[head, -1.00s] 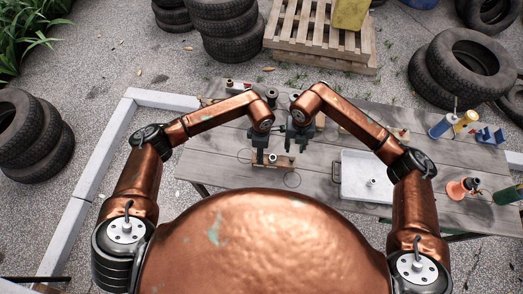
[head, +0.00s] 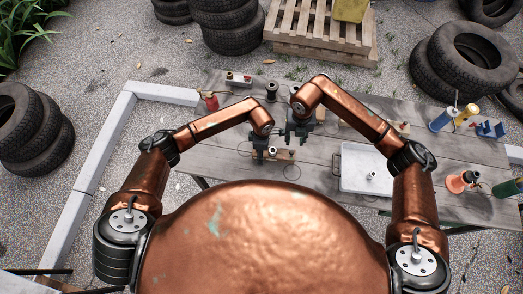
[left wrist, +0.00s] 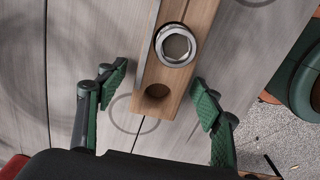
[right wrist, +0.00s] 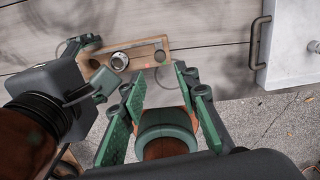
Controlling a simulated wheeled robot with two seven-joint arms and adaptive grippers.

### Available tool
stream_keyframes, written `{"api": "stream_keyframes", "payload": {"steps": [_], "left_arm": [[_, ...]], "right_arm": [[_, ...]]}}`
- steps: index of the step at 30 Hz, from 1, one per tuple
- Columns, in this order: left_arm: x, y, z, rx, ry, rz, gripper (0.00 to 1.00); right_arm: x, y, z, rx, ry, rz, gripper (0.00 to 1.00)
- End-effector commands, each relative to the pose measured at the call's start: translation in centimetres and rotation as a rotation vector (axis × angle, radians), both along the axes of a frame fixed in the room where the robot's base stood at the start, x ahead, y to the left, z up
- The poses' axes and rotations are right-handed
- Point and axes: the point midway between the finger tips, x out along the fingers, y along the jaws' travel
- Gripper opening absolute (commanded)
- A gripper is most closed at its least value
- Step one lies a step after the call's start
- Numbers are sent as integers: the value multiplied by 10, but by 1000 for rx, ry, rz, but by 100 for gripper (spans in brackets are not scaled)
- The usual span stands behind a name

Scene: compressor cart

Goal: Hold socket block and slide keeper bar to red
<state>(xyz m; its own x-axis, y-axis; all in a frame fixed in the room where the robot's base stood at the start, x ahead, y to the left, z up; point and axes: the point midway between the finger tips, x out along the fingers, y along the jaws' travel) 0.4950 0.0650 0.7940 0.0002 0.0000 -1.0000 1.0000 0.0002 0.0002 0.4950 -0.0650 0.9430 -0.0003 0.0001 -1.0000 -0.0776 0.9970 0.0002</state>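The wooden socket block (left wrist: 190,25) lies on the grey plank table, with a steel ring socket (left wrist: 176,45) and a bare round hole near its end. A thin grey strip runs along its left edge; I cannot tell whether this is the keeper bar. My left gripper (left wrist: 160,88) is open, with one finger on either side of the block's near end, apart from it. The block also shows in the right wrist view (right wrist: 152,50) and in the head view (head: 284,155). My right gripper (right wrist: 163,90) is open and apart from the block.
A white tray (head: 350,180) with a handle stands right of the block. Blue and orange items stand at the right end. Bare planks surround the block.

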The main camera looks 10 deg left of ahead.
Motion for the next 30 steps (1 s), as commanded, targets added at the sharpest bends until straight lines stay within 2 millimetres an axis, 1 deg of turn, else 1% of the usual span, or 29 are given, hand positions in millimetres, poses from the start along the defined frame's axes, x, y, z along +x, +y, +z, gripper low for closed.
{"api": "stream_keyframes", "payload": {"steps": [1,2,22,30], "left_arm": [[0,0,0,0,0,0,57],[0,0,0,0,0,0,55],[0,0,0,0,0,0,9],[0,0,0,0,0,0,9]], "right_arm": [[0,0,0,0,0,0,29],[0,0,0,0,0,0,29],[0,0,0,0,0,0,29],[0,-2,-1,4,3,19,10]]}}
